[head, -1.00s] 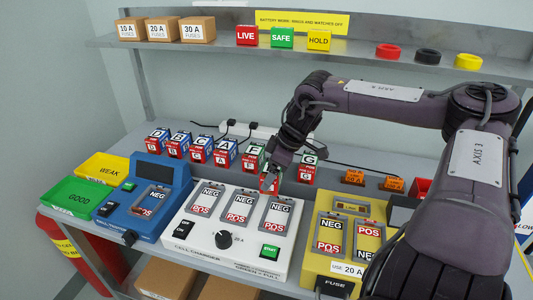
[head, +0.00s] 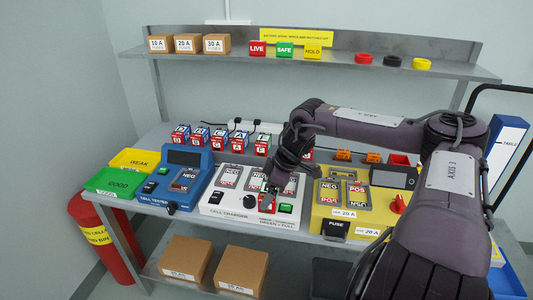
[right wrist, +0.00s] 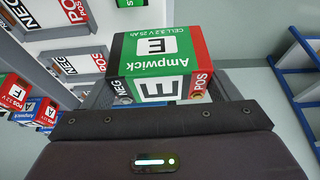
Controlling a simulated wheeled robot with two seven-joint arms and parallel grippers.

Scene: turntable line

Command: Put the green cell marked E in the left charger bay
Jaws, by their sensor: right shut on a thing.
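My right gripper (head: 271,189) is shut on the green cell marked E (right wrist: 160,62), which has a green side, a red POS end and a black NEG end in the right wrist view. In the head view the cell is mostly hidden by the gripper; a small red part shows over the front right of the white cell charger (head: 212,208). The charger has three bays marked NEG and POS. The left charger bay (head: 229,176) looks empty and lies left of the gripper. The left gripper is out of view.
Several other cells (head: 219,139) stand in a row behind the charger. A blue cell tester (head: 150,192) stands at left, with green GOOD (head: 112,182) and yellow WEAK (head: 130,159) trays beyond it. A yellow fuse unit (head: 325,213) stands at right. A shelf (head: 350,58) hangs above.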

